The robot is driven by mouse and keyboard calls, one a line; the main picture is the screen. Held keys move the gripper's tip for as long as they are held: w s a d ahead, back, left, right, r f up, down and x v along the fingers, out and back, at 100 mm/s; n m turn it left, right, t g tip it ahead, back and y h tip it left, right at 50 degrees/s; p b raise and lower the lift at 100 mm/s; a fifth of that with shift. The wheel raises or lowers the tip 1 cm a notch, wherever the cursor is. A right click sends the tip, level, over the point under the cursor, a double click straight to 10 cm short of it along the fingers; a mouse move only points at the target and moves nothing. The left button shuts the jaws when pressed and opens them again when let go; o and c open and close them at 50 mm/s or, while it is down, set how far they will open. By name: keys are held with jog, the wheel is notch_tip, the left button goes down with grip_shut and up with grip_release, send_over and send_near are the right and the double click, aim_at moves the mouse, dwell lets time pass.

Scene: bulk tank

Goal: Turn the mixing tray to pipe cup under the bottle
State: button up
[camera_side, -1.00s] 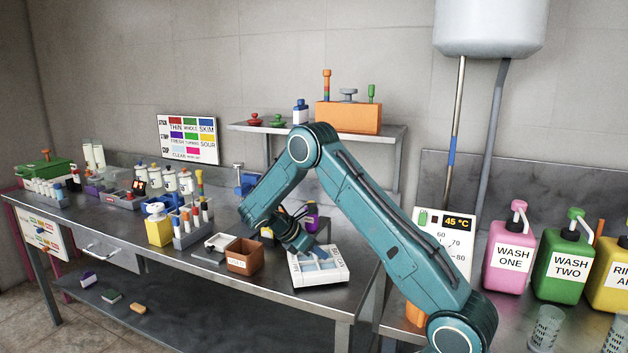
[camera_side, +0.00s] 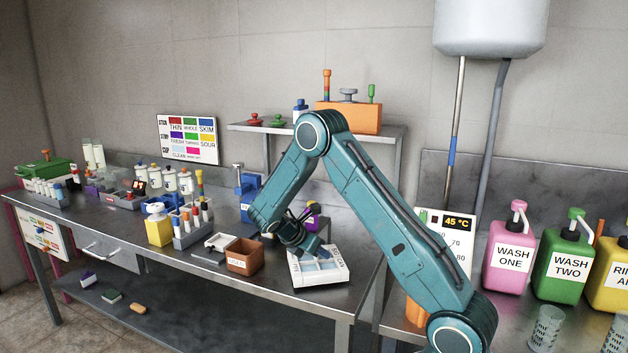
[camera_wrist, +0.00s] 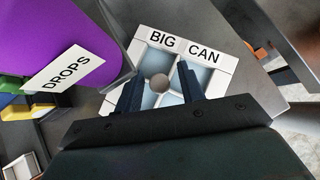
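The mixing tray (camera_side: 337,280) is a white square block with pale blue cups, on the front right of the steel bench. In the wrist view the tray (camera_wrist: 226,62) shows a round central knob (camera_wrist: 159,83) and the labels "BIG" and "CAN" on its far edge. My gripper (camera_side: 322,254) is over the tray, pointing down. In the wrist view its two dark fingers (camera_wrist: 160,90) stand apart, one each side of the knob, with a gap to it. A purple bottle (camera_wrist: 75,45) labelled "DROPS" stands left of the tray; it shows partly behind my arm in the side view (camera_side: 313,213).
A brown box (camera_side: 244,257) stands just left of the tray. A blue stand (camera_side: 249,190) is behind my gripper. A yellow pump bottle (camera_side: 159,229) and a rack of tubes (camera_side: 192,230) stand farther left. The tray is close to the bench's right end.

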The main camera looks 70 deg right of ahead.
jog(key=n+t, duration=0.2)
jog(key=n, duration=0.1)
jog(key=shift+h, duration=0.3)
jog(key=s+v, duration=0.1)
jog(key=v, duration=1.3)
jog(key=shift+w+d+r+t+y, duration=0.1)
jog(key=shift+d+r+t+y, duration=0.05)
jog(key=shift+d+r+y, duration=0.5)
jog(key=shift+s+d+r+t+y, duration=0.1)
jog(key=shift+d+r+y, duration=0.3)
jog(key=shift+d+y, duration=0.45)
jog(key=shift+w+d+r+t+y, duration=0.1)
jog(key=shift+d+r+t+y, duration=0.05)
jog(key=shift+d+r+y, duration=0.5)
jog(key=shift+d, duration=0.1)
